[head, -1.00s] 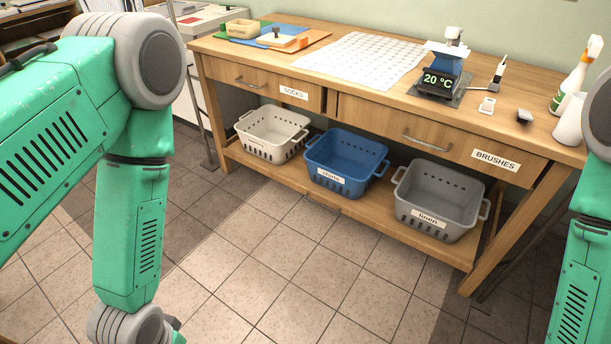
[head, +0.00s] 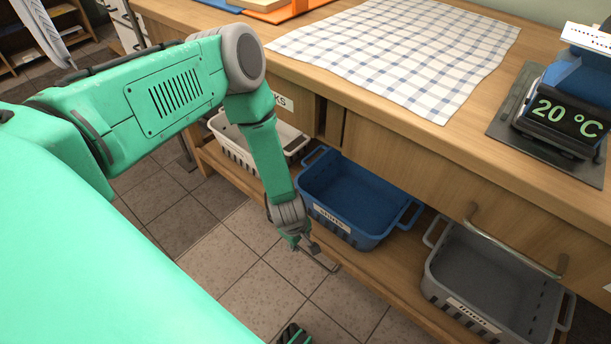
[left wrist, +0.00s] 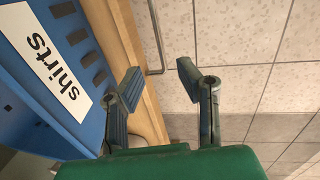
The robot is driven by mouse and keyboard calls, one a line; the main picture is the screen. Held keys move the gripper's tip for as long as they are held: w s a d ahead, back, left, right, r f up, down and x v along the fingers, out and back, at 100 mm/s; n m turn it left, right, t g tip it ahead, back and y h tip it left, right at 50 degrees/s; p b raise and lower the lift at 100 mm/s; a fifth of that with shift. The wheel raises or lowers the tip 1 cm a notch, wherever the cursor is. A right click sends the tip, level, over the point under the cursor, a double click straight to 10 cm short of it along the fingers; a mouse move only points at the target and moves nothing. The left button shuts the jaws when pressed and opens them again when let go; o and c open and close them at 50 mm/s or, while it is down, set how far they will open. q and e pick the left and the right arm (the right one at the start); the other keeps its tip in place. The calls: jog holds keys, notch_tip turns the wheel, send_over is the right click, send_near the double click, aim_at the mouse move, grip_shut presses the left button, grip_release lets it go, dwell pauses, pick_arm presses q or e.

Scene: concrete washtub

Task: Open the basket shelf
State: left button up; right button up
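The wooden basket shelf (head: 385,292) is the low board under the workbench, bearing a white basket (head: 240,158), a blue basket labelled shirts (head: 337,222) and a grey basket (head: 462,308). A thin metal handle (head: 327,266) is on its front edge; it also shows in the left wrist view (left wrist: 155,40). My left gripper (head: 308,246) is low in front of the blue basket, close to the handle. In the left wrist view its two fingers (left wrist: 160,85) are apart with nothing held, and the handle appears just beyond the fingertips.
Above the shelf is the bench drawer (head: 430,170) with a metal handle (head: 515,240). On the benchtop lie a checked cloth (head: 400,50) and a scale-like device reading 20 °C (head: 565,110). Tiled floor (head: 240,255) before the shelf is clear.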

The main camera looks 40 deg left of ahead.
aim_at(306, 252)
pick_arm(q)
jog(key=f+b, duration=0.1)
jog(key=f, duration=0.2)
jog(key=w+f+b, duration=0.1)
jog(key=f+b, duration=0.1)
jog(key=f, duration=0.1)
jog(key=w+f+b, duration=0.1)
jog(key=f, duration=0.3)
jog(key=shift+d+b, duration=0.2)
jog(key=shift+b, duration=0.1)
jog(key=shift+w+a+f, duration=0.15)
jog(key=shift+w+f, duration=0.05)
jog(key=shift+f, duration=0.45)
grip_shut()
